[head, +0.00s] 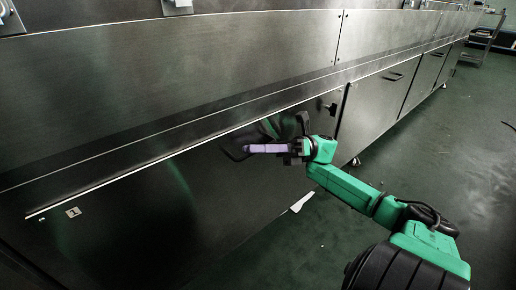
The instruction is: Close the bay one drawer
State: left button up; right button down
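A large dark metal front panel (130,240) fills the lower left of the head view, below the machine's long ledge. I take it for the bay one drawer, with a small label plate (73,212) near its left end. A bright line runs along its top edge; how far it stands out is hard to tell. My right gripper (262,148), with a purple finger pointing left, is in front of the panel's right part, near a dark handle (233,154). Whether it touches is unclear, and its finger opening cannot be made out. My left gripper is not in view.
A dark latch knob (331,108) is right of the gripper. More closed-looking fronts (375,105) run to the back right. The green floor (440,150) on the right is mostly clear, with a rack (484,38) far off. A pale scrap (302,202) lies below the gripper.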

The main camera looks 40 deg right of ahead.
jog(key=c, duration=1.2)
grip_release()
jog(key=shift+w+d+f, duration=0.1)
jog(key=shift+w, duration=0.05)
jog(key=b+v, duration=0.3)
jog(key=v, duration=1.1)
jog(key=shift+d, duration=0.2)
jog(key=shift+t, duration=0.4)
